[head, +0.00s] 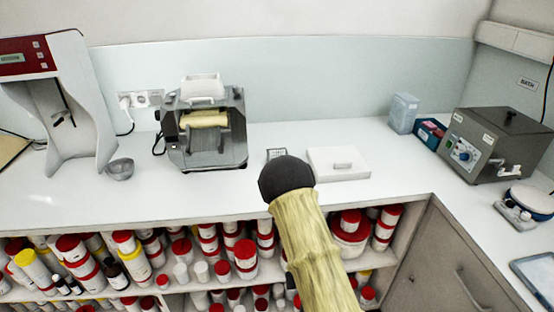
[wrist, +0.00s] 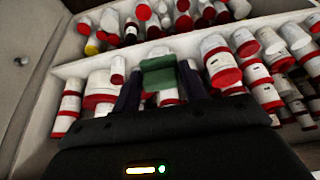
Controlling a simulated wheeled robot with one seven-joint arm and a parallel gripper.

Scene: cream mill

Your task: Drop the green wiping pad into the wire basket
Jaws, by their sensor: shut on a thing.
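The green wiping pad (wrist: 159,74) shows in the wrist view between the two dark fingers of my gripper (wrist: 160,82). My gripper is shut on it and holds it in front of the shelves of jars. In the head view my arm rises over the front of the counter, and neither my gripper nor the pad can be made out there. I cannot make out a wire basket in either view.
Open shelves (head: 215,216) packed with red-lidded jars lie under the white counter (head: 270,198).

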